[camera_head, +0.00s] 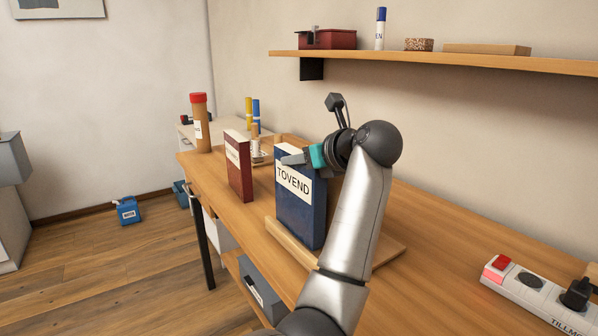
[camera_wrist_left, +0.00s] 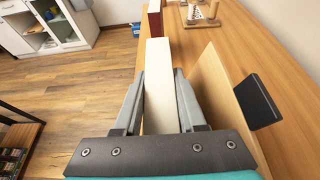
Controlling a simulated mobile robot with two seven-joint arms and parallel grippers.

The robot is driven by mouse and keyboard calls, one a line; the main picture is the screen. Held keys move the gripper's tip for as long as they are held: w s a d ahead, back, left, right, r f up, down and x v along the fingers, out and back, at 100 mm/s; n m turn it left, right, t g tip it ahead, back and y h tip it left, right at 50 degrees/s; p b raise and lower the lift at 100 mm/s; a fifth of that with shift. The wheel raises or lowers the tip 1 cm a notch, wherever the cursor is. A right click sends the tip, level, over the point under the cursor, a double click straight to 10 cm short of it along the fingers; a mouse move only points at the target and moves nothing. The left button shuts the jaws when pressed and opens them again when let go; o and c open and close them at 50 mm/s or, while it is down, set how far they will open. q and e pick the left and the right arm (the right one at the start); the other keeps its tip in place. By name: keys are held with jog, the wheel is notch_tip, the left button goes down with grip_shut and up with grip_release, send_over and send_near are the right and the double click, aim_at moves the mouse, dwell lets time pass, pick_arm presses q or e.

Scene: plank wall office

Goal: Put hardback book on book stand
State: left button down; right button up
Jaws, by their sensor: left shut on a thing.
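The blue hardback book (camera_head: 299,207), with a white TOVEND label, is upright at the wooden book stand (camera_head: 385,257). Its lower edge is just behind the stand's front lip; I cannot tell whether it rests on the base. My left gripper (camera_head: 293,159) is shut on the book's top edge. In the left wrist view, the fingers (camera_wrist_left: 160,100) lie on both sides of the book's pale page edge (camera_wrist_left: 157,75). The stand's slanted back board (camera_wrist_left: 222,95) is right of the book there, with a gap between. My arm hides part of the stand in the head view.
A dark red book (camera_head: 239,165) stands upright on the desk (camera_head: 215,168), left of the blue one. A brown red-capped tube (camera_head: 200,125) is farther back. A power strip (camera_head: 535,297) lies at right. A wall shelf (camera_head: 430,60) runs above. The desk's front edge is close to the stand.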

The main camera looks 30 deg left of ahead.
aim_at(299, 195)
pick_arm(q)
jog(key=shift+f, duration=0.95)
pick_arm(e)
jog(key=shift+w+r, duration=0.4)
jog(key=shift+r, duration=0.2)
pick_arm(q)
jog(key=shift+f+b, duration=0.15)
jog(key=shift+b, duration=0.15)
pick_arm(e)
jog(key=shift+a+r, duration=0.1)
pick_arm(q)
jog(key=shift+c, duration=2.4)
grip_release()
pick_arm(e)
jog(key=shift+r, duration=0.1)
